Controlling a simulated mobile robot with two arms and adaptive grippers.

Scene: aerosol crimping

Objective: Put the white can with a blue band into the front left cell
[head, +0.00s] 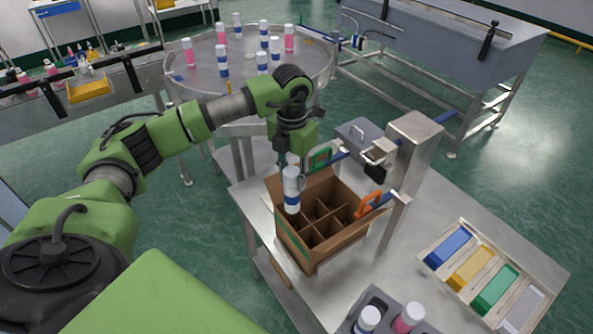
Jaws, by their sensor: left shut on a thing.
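The white can with a blue band (291,187) hangs upright below my left gripper (291,163), which is shut on its upper end. The open cardboard box (342,249) stands on the steel table, with brown dividers making several cells. The can appears over the left part of the box, near its left wall, and covers part of the rim and cells there. I cannot tell whether its bottom is above the rim or inside a cell. The cells that show look empty. My right gripper is not in view.
An orange clamp (369,204) and a green-framed part (320,157) sit at the box's edges, close to a metal post (407,150). A dark tray with two cans (368,318) (408,317) is in front. Colored bins (471,268) stand right. A round table (190,84) behind holds several cans.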

